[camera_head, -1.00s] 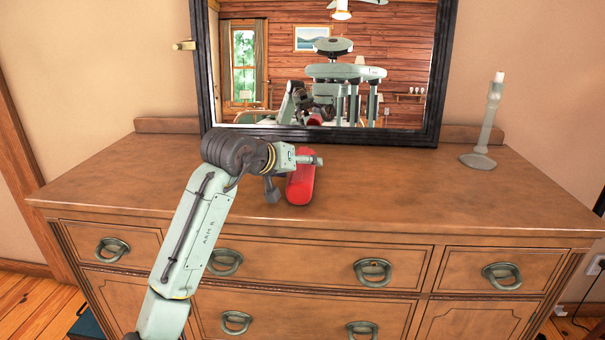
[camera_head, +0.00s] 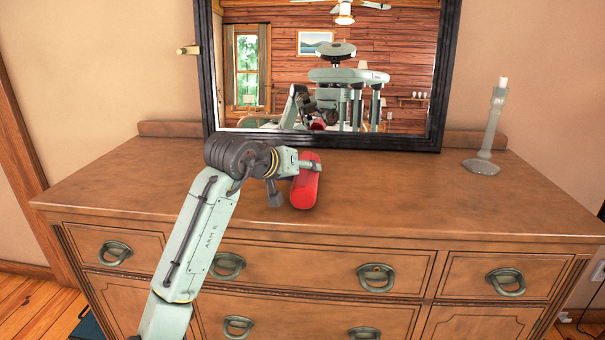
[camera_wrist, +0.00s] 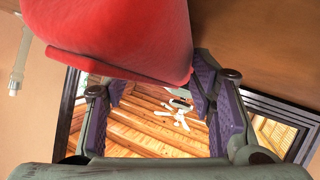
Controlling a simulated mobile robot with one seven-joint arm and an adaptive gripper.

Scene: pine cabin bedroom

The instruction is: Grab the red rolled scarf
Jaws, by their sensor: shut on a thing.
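The red rolled scarf (camera_head: 305,188) is at the middle of the dresser top, a smooth rounded red roll pointing roughly toward the mirror. My gripper (camera_head: 303,165) is at it from the left and is shut on it. In the wrist view the scarf (camera_wrist: 120,35) fills the upper left, and the purple-padded fingers of my gripper (camera_wrist: 152,88) stand at either side of its near end. Part of the scarf is hidden behind my gripper in the head view. I cannot tell whether it is clear of the wood.
The brown dresser top (camera_head: 420,195) is bare around the scarf. A black-framed mirror (camera_head: 440,75) stands along its back edge and reflects my body and the room. A pale candlestick (camera_head: 487,135) with a white candle stands at the back right.

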